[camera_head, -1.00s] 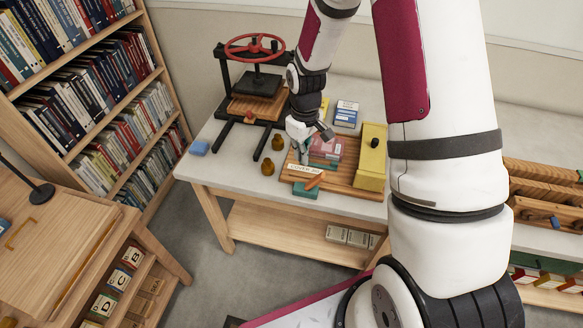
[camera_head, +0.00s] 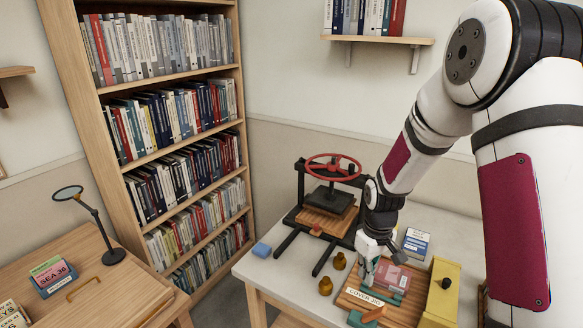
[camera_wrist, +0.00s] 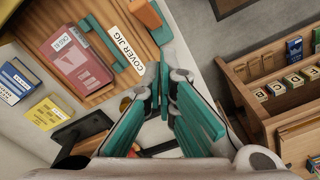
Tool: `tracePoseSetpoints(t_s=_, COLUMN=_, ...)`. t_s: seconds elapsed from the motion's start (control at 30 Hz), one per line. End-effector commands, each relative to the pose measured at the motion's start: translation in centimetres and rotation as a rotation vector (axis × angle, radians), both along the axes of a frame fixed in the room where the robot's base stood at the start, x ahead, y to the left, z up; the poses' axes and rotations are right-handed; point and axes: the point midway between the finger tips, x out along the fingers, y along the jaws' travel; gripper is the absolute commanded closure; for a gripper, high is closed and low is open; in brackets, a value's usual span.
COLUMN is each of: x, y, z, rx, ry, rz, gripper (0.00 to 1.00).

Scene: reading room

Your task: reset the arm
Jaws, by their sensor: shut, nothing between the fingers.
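My arm reaches down from the upper right in the head view, its gripper (camera_head: 368,272) low at the left side of the wooden cover jig board (camera_head: 352,299) on the worktable. In the wrist view my gripper (camera_wrist: 168,72) has its teal fingers drawn together at the tips, with nothing between them. The label "COVER JIG" (camera_wrist: 124,49) and a dark red book (camera_wrist: 76,60) on the board lie to the left of the fingers there. I cannot tell whether the fingertips touch the board.
A press with a red wheel (camera_head: 333,165) stands left behind my gripper.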

Motion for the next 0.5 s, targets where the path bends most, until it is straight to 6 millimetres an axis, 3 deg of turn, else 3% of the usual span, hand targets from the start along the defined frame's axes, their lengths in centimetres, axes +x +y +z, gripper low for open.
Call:
tracePoseSetpoints(t_s=0.23, x=-1.1, y=0.6, z=8.5, rx=-0.025, ry=-0.092, rz=-0.065, gripper=1.00)
tracePoseSetpoints(t_s=0.5, x=-5.3, y=1.9, z=17.5, rx=-0.029, ry=-0.208, rz=-0.165, gripper=1.00)
